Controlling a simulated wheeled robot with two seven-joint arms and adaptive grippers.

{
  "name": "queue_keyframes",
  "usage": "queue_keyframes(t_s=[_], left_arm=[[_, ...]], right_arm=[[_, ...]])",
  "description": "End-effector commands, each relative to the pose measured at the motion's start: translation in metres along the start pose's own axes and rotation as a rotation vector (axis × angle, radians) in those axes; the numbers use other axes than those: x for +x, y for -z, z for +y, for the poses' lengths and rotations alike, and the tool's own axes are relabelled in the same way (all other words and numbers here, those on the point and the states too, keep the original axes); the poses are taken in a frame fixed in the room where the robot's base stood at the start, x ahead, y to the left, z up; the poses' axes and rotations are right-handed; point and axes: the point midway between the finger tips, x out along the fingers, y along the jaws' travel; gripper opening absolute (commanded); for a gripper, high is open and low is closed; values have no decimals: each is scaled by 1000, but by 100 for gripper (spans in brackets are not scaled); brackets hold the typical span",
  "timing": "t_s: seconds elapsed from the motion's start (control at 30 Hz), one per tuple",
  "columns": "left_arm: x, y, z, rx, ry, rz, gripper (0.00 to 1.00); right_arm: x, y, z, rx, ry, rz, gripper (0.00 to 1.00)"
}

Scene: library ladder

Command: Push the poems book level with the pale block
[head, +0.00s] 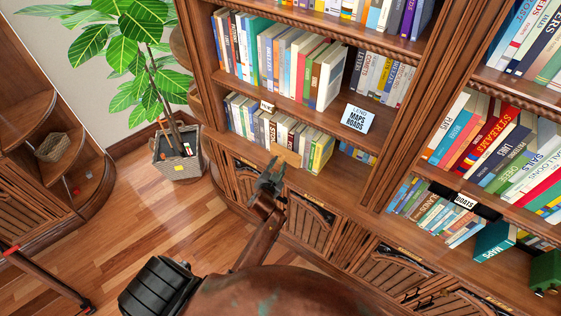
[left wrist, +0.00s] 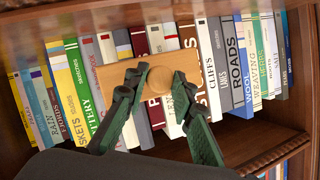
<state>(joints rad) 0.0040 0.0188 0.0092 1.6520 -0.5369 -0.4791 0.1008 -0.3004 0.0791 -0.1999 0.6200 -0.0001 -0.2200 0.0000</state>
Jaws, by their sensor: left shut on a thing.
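The pale block (left wrist: 112,76) is a light wooden bar with a round knob, against the spines of a book row in the left wrist view. In the head view it (head: 285,155) shows in front of the lower row. My left gripper (left wrist: 155,82) is shut on the block's knob; it also shows in the head view (head: 268,178). The book whose spine seems to read POEMS (head: 291,133) stands upright in that row, just above the block, its lower part hidden. Its depth against the neighbours is hard to tell. My right gripper is not in view.
Upright books fill the shelves around. A potted plant (head: 178,154) stands left of the bookcase. The wooden floor (head: 140,205) is mostly clear. A teal MAPS book (head: 494,241) juts out at lower right.

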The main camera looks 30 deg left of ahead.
Motion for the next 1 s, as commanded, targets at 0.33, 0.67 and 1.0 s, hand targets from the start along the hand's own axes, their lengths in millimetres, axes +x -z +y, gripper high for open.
queue_keyframes(t_s=[0.33, 0.67, 1.0], left_arm=[[-25, -10, -6, 1, 1, 0, 0], [-44, -20, -8, 0, 1, 1, 0], [-45, -21, -8, 1, 1, 2, 0]], right_arm=[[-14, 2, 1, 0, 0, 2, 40], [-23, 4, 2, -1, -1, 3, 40], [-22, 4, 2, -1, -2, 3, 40]])
